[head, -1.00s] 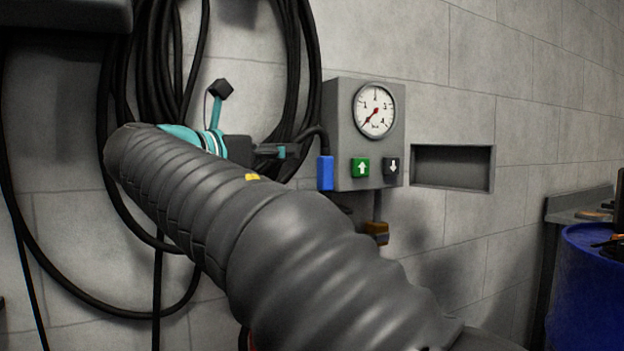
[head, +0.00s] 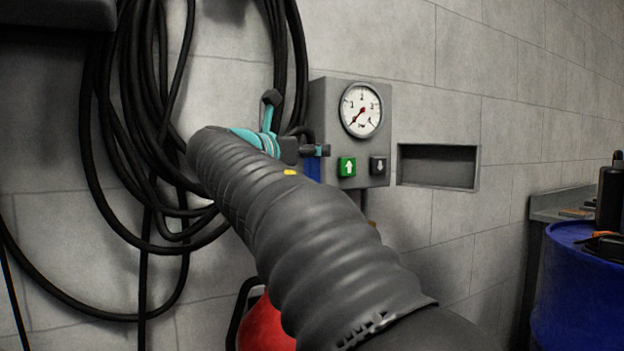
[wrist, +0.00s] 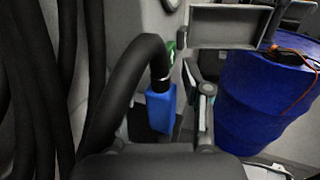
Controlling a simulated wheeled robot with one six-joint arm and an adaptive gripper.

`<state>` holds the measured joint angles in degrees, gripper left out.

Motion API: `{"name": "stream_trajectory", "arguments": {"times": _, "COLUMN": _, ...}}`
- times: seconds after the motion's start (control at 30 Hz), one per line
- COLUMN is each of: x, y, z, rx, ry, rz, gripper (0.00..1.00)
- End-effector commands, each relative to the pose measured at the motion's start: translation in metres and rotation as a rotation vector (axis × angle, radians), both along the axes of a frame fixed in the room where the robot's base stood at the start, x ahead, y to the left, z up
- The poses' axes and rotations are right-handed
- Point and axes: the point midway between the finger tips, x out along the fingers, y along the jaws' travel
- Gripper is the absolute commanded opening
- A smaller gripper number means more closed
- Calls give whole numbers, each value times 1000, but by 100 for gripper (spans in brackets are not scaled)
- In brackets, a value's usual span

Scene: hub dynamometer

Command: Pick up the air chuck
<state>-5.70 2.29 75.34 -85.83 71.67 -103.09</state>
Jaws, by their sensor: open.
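The air chuck, a blue block (head: 312,169) on a black hose, hangs against the left side of the grey gauge box (head: 382,95). In the head view my gripper (head: 318,150) covers its upper part. In the wrist view the chuck (wrist: 161,108) shows upright, with its thick hose arching up from its top and over to the left. My gripper fingers (wrist: 200,97) show just right of the chuck there, open and with nothing held. The hose hides part of the gripper's left side. I cannot tell whether a finger touches the chuck.
The box carries a dial gauge (head: 361,109), a green up button (head: 347,166) and a black down button (head: 378,165). A wall recess (head: 438,166) lies to its right. Coiled black hoses (head: 135,130) hang at left. A blue drum (head: 575,290) stands right, a red object (head: 264,325) below.

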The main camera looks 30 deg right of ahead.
Motion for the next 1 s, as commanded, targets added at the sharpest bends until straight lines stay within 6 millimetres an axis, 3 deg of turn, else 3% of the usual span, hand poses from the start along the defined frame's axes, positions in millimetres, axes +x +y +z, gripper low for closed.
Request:
{"name": "stream_trajectory", "arguments": {"times": 0.3, "x": 2, "y": -6, "z": 0, "rx": 0, "ry": -1, "rz": 0, "gripper": 48}}
{"name": "stream_trajectory", "arguments": {"times": 0.37, "x": 2, "y": -6, "z": 0, "rx": 0, "ry": -1, "rz": 0, "gripper": 36}}
{"name": "stream_trajectory", "arguments": {"times": 0.5, "x": 2, "y": -6, "z": 0, "rx": 0, "ry": -1, "rz": 0, "gripper": 1}}
{"name": "stream_trajectory", "arguments": {"times": 1.0, "x": 2, "y": -6, "z": 8, "rx": 0, "ry": -3, "rz": 0, "gripper": 0}}
